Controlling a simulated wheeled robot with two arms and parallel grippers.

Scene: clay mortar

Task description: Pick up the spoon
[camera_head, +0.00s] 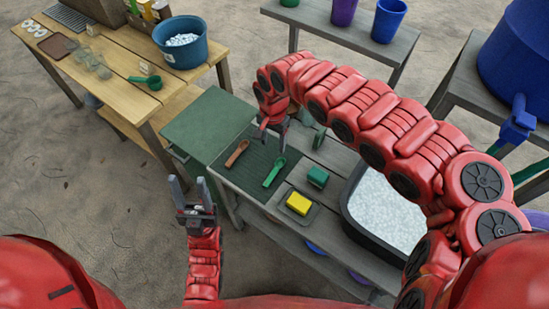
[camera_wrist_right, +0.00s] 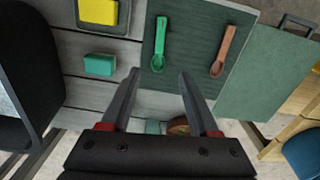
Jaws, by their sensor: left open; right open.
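A green spoon (camera_head: 273,172) and a brown spoon (camera_head: 236,154) lie apart on a dark green mat (camera_head: 253,170) on the near table. The wrist view also shows the green spoon (camera_wrist_right: 160,42) and the brown spoon (camera_wrist_right: 222,52). My right gripper (camera_head: 271,131) is open and empty above the table, beyond the spoons in the head view. In the wrist view its fingertips (camera_wrist_right: 159,74) lie just below the green spoon's bowl end, not around it. My left gripper (camera_head: 189,188) is open and empty, pointing up in front of the table.
A yellow sponge (camera_head: 298,203) in a grey tray and a green block (camera_head: 318,177) lie right of the mat. A black basin of white pellets (camera_head: 385,208) stands farther right. A wooden table with a blue bucket (camera_head: 181,45) is at the back left.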

